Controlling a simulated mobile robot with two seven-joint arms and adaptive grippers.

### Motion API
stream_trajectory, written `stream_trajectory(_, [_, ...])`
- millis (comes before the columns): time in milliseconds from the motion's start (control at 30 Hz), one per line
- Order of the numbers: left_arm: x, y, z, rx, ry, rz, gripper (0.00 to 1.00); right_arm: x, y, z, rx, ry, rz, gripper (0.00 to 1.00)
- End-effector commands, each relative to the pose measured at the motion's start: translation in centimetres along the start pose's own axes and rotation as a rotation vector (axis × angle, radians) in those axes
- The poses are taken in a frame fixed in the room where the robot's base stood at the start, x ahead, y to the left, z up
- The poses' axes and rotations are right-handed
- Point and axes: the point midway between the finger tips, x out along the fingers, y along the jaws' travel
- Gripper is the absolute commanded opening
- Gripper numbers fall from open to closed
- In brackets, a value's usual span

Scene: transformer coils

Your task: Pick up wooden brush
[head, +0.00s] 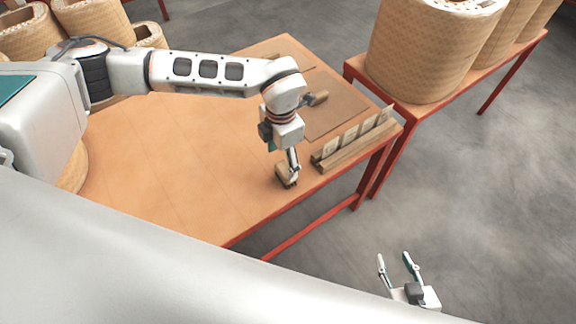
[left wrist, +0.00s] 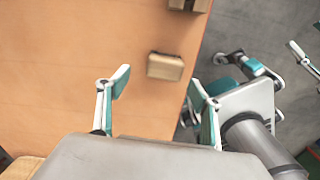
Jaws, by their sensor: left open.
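The wooden brush (head: 286,181) looks like a small brown block lying on the orange-brown table, near its front edge. My left gripper (head: 291,165) points down over it, with its fingers partly covering it in the head view. In the left wrist view the brush (left wrist: 165,66) lies beyond and between the two spread fingertips of the left gripper (left wrist: 160,88), with a gap on either side. Nothing is held there. My right gripper (head: 396,262) is at the lower right of the head view, off the table, with its fingers apart and empty.
A wooden rack with upright cards (head: 352,142) stands at the table's right edge, near the brush. A flat brown mat (head: 335,108) lies behind it, with a brown handle-like piece (head: 318,98) nearby. Large wrapped coils (head: 425,55) stand on another table. The table's left part (head: 165,160) is clear.

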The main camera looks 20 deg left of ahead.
Motion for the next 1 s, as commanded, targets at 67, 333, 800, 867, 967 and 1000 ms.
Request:
stream_trajectory(67, [1.1,-0.2,0.0,0.000,0.003,-0.003,0.65,0.0,-0.1,0.4,0.000,-0.006,-0.001,0.40])
stream_trajectory(333, [3.3,-0.5,0.3,0.001,0.001,-0.006,0.65,0.0,-0.2,0.9,-0.002,-0.014,-0.002,0.40])
stream_trajectory(800, [6.9,-0.7,0.7,0.002,-0.001,-0.005,0.65,0.3,0.1,0.4,-0.007,-0.003,0.004,0.40])
stream_trajectory(867, [6.9,-0.7,0.7,0.002,-0.001,-0.005,0.60,0.3,0.1,0.4,-0.007,-0.003,0.004,0.40])
stream_trajectory(967, [6.9,-0.7,0.7,0.002,-0.001,-0.005,0.34,0.3,0.2,0.4,-0.007,-0.003,0.004,0.40])
stream_trajectory(1000, [6.9,-0.7,0.7,0.002,-0.001,-0.005,0.24,0.3,0.2,0.4,-0.007,-0.003,0.004,0.40])
